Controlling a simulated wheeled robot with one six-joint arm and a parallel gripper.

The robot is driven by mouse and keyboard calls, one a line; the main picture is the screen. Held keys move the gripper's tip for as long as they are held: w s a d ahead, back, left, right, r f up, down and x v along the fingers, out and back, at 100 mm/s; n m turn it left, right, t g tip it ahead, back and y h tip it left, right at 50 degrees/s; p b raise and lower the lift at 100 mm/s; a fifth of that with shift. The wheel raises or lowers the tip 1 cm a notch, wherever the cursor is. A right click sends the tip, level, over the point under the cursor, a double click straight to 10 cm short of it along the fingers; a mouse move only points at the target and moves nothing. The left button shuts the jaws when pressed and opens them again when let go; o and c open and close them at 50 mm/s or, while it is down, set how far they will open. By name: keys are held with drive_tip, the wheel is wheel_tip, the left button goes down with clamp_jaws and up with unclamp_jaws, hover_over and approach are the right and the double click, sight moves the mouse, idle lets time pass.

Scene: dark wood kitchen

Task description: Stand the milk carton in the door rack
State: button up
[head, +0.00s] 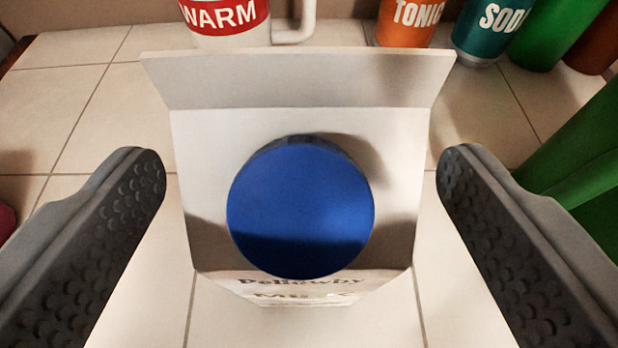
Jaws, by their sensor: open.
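The milk carton (400,150) stands upright on the tiled counter, seen from above and close up. It is white with a round blue cap (300,215) on its sloped top and a flat top fin at the far side. Dark lettering shows on its near face. My gripper (303,170) is open, with one dark grey finger on each side of the carton. Gaps show between both fingers and the carton. The door rack is not in view.
A red and white mug (225,18) marked WARM stands behind the carton. An orange TONIC can (408,20) and a teal SODA can (490,30) stand at the back right. Green objects (575,180) are close to the right finger. Bare tiles (60,110) lie at left.

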drive_tip(key=shift+x, duration=1.3)
drive_tip(key=shift+c, duration=0.4)
clamp_jaws()
